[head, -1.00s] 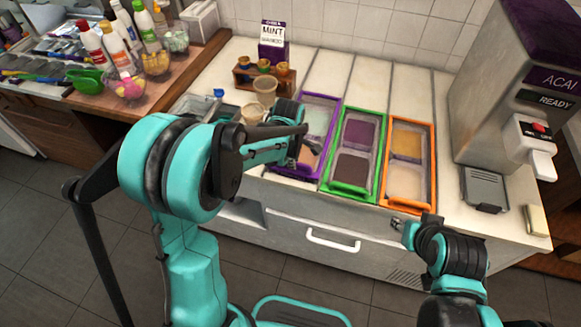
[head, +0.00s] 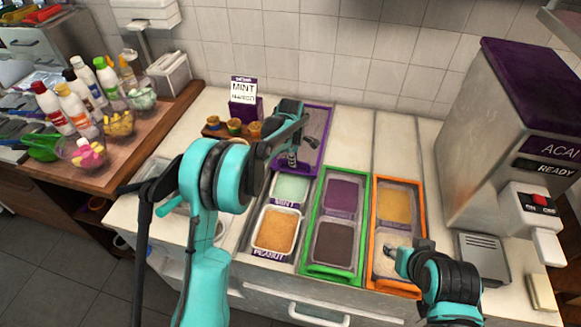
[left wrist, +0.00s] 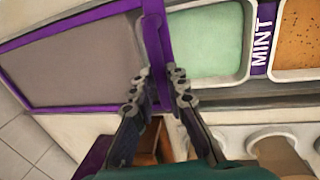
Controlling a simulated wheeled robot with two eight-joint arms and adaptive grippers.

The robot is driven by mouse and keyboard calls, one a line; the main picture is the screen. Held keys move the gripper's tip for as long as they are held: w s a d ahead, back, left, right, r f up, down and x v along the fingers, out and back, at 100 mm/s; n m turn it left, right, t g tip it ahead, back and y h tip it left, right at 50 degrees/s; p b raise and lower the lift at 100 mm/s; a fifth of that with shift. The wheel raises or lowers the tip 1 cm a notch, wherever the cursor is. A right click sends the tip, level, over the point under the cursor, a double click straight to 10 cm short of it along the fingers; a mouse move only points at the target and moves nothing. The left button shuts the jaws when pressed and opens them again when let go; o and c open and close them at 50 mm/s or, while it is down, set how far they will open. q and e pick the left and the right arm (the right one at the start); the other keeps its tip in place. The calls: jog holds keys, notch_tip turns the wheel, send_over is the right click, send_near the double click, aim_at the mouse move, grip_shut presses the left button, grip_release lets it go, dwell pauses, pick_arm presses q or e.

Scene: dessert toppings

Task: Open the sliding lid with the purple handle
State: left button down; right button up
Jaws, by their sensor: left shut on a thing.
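The purple-framed sliding lid (head: 318,122) is slid back towards the wall, and it fills the left of the left wrist view (left wrist: 75,60). My left gripper (head: 292,160) is shut on its purple handle (left wrist: 157,40), with a finger on each side in the left wrist view (left wrist: 156,90). The mint bin (head: 292,188) and the peanut bin (head: 276,231) lie uncovered in front of the lid. My right gripper (head: 393,254) is over the front of the orange lid; its jaw state is unclear.
A green-framed lid (head: 309,268) and an orange-framed lid (head: 418,232) cover the neighbouring bins. A mint box (head: 243,103) and small cups (head: 235,127) stand at the back left. The acai machine (head: 500,125) stands at the right.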

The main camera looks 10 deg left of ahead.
pick_arm(q)
jog(key=shift+w, duration=2.3)
jog(key=shift+d, duration=0.1)
jog(key=c, duration=1.5)
grip_release()
notch_tip(320, 180, up, 12)
jog(key=s, duration=0.2)
jog(key=shift+s, duration=0.15)
jog(key=shift+f, duration=0.15)
